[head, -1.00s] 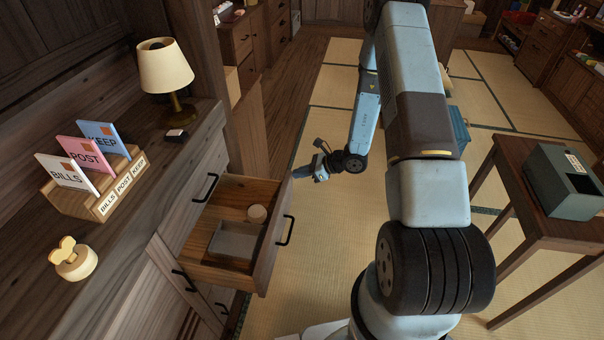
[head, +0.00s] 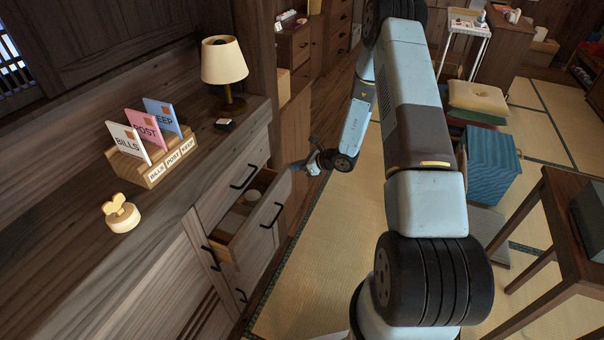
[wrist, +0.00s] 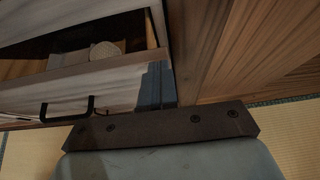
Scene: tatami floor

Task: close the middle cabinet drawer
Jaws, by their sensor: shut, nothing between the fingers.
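The middle cabinet drawer (head: 258,232) is partly open, with a dark handle (head: 272,215) on its front. Its front also shows in the wrist view (wrist: 110,85). A pale round item (head: 252,196) lies inside, and a greyish tray shows beside it in the wrist view (wrist: 78,60). My gripper (head: 298,166) is shut and empty at the far end of the drawer front. In the wrist view its fingers (wrist: 157,85) lie against or very close to the end of the front; contact is not certain.
The cabinet top holds a lamp (head: 224,75), a letter rack (head: 158,165) and a small wooden figure (head: 121,213). A wooden panel (wrist: 250,50) stands right beside my fingers. A table (head: 550,225) is at the right; tatami between is mostly open.

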